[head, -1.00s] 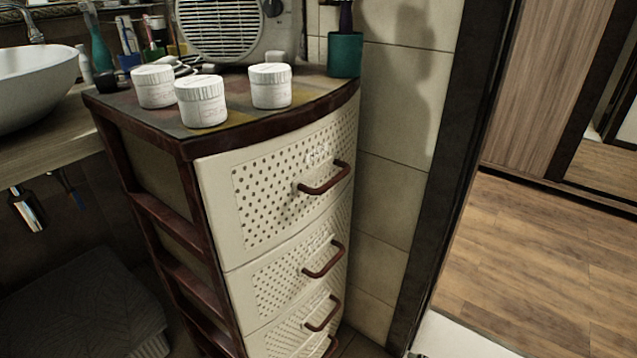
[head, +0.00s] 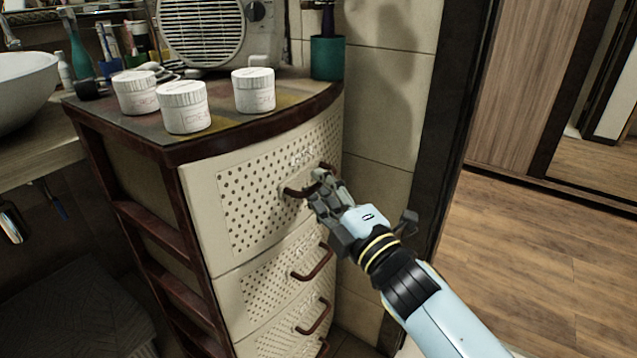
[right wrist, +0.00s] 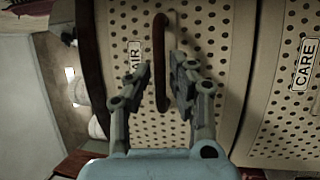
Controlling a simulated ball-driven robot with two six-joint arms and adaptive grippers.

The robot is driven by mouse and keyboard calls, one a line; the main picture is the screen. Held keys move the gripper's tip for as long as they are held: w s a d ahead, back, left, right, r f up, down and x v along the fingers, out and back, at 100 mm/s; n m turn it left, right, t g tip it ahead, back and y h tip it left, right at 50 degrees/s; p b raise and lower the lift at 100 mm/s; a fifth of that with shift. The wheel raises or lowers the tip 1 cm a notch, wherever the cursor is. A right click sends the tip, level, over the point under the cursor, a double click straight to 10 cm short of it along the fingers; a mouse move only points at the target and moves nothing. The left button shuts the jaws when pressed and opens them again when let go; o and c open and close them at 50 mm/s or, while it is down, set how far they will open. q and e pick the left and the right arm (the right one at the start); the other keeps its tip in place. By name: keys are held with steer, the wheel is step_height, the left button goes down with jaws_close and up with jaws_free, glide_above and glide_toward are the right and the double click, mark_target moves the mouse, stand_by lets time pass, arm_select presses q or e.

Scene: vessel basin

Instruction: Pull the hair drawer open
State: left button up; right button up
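The hair drawer (head: 255,205) is the top cream, perforated drawer of a dark brown-framed cabinet, and its front looks closed. Its dark red-brown handle (head: 295,193) is partly covered by my right gripper (head: 322,190). In the right wrist view, a label partly hidden by a finger, reading "AIR" (right wrist: 135,54), sits beside the handle (right wrist: 161,45). My right gripper (right wrist: 162,76) is open there, one finger on each side of the handle, with gaps showing. Whether a finger touches it I cannot tell. My left gripper is not in view.
The drawer below carries a "CARE" label (right wrist: 304,64) and its own handle (head: 313,265). White jars (head: 184,108), a fan heater (head: 203,32) and a teal cup (head: 327,58) stand on the cabinet. A tiled wall (head: 385,110) stands close on the right; wooden floor (head: 550,260) lies open beyond.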

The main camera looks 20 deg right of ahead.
steer(key=shift+w+a, duration=0.15)
steer(key=shift+w, duration=0.45)
jaws_close()
